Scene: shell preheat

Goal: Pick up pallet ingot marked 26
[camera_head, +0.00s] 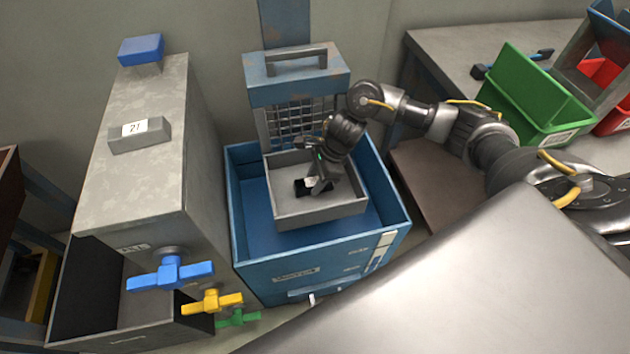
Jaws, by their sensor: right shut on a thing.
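My right gripper (316,183) reaches down into a grey tray (330,214) that sits inside a blue bin-like machine (250,240). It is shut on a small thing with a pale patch. The fingers mostly hide that thing, and I cannot read any mark on it. A dark patch lies beside the fingertips on the tray floor. A grey ingot (152,140) with a white label lies on top of the grey cabinet (140,190); its label seems to read 21 or 27. No mark 26 is legible. My left gripper is not in view.
The cabinet front has blue (170,273), yellow (211,301) and green (237,317) handles. A blue block (141,49) stands at its back. A blue housing with a handle (297,78) rises behind the tray. Green (535,100) and red (612,122) bins stand on the right bench.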

